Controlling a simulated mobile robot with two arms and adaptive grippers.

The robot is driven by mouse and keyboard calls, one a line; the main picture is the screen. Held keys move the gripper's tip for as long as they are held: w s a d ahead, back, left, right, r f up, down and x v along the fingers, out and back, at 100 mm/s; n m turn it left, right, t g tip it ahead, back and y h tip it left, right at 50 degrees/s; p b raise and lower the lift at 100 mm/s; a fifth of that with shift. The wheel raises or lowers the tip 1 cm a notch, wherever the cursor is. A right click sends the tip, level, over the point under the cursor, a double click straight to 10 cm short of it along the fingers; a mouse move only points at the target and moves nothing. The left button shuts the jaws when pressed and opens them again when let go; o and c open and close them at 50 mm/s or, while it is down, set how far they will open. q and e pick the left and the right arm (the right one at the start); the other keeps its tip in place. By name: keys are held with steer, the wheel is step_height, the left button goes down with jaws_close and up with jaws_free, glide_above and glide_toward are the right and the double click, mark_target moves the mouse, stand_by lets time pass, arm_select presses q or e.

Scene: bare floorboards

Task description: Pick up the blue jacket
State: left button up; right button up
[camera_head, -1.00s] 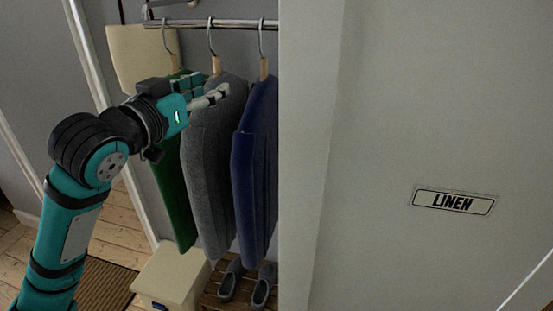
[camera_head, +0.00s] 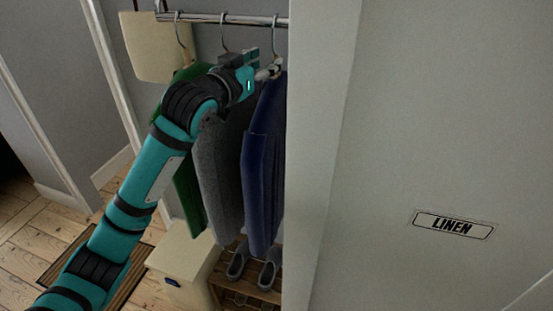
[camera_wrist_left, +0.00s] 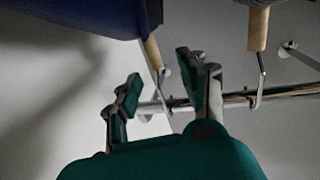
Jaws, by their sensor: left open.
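The blue jacket (camera_head: 262,170) hangs on a hanger from the metal rail (camera_head: 235,19), at the right end of the row and partly hidden by the white panel. My left gripper (camera_head: 268,71) is at the jacket's collar, by the base of its hanger hook (camera_head: 276,45). In the left wrist view, the gripper (camera_wrist_left: 162,80) is open. The blue jacket (camera_wrist_left: 75,14) shows at the top left, and its hanger's wooden neck (camera_wrist_left: 152,52) and hook appear between the fingers. I cannot tell whether they touch. My right gripper is not in view.
A grey jacket (camera_head: 222,180) and a green garment (camera_head: 187,195) hang to the left, partly behind my arm. A white panel with a LINEN label (camera_head: 452,225) fills the right. Below are grey shoes (camera_head: 269,272) on a wooden rack and a cream box (camera_head: 185,262).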

mark_target(275, 56)
arm_select(q)
steer(key=p+x, duration=0.2)
steer(key=x, duration=0.1)
steer(key=p+x, duration=0.1)
steer(key=shift+d+f, duration=0.25)
steer(key=shift+d, duration=0.05)
steer(key=shift+w+d+f, duration=0.2)
steer(key=shift+w, duration=0.2)
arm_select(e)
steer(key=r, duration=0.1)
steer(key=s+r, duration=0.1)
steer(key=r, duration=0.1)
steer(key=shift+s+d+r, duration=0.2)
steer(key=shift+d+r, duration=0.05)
arm_select(q)
steer(key=shift+s+a, duration=0.1)
steer(key=shift+c, duration=1.3)
jaws_close()
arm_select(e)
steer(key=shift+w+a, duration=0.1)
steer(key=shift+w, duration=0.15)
